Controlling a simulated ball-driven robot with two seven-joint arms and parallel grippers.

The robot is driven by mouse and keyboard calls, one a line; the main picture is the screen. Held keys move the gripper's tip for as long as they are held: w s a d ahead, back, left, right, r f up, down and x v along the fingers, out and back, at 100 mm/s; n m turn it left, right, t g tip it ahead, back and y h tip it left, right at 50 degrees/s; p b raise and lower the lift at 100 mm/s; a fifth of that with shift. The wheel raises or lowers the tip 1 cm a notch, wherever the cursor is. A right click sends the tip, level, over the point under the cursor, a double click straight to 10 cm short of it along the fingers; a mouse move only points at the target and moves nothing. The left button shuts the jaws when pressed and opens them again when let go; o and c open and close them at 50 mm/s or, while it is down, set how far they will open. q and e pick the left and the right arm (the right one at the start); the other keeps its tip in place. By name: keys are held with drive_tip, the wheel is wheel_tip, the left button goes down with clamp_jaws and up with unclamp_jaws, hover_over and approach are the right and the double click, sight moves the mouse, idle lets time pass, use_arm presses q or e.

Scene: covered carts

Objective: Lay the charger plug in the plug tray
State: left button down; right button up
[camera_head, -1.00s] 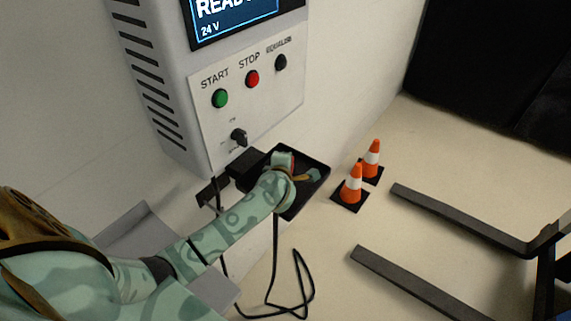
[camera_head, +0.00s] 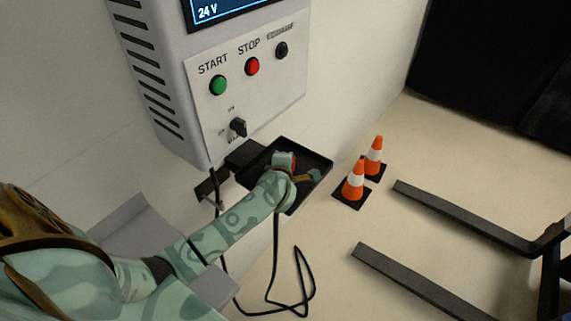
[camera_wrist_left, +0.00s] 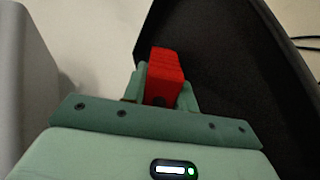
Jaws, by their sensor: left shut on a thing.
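The charger plug (camera_wrist_left: 165,75) is a red block in the left wrist view, held between the two fingers of my left gripper (camera_wrist_left: 163,88). In the head view only a bit of its red (camera_head: 293,163) shows; the gripper and arm hide the rest. The plug tray (camera_head: 312,163) is a shallow black tray by the wall below the charger cabinet. It also shows in the left wrist view (camera_wrist_left: 225,60). My left gripper (camera_head: 298,170) is shut on the plug over the tray; I cannot tell whether the plug touches its floor. My right gripper is in neither view.
The grey charger cabinet (camera_head: 150,75) with its buttons and knob stands behind the tray. A black cable (camera_head: 300,265) loops on the floor. Two orange cones (camera_head: 355,182) stand right of the tray, with dark forks (camera_head: 450,215) beyond. Floor between is clear.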

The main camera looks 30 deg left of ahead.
use_arm(q)
drive_tip(key=c, duration=1)
unclamp_jaws()
drive_tip(key=shift+c, duration=0.2)
drive_tip(key=shift+f, duration=0.1)
drive_tip(key=shift+s, duration=0.1)
drive_tip(key=shift+s+d, duration=0.15)
drive_tip(key=shift+s, duration=0.05)
drive_tip(key=p+v, duration=0.3)
drive_tip(key=v, duration=0.8)
drive_tip(key=shift+r+p, duration=0.3)
drive_tip(key=shift+p, duration=0.1)
drive_tip(key=shift+s, duration=0.1)
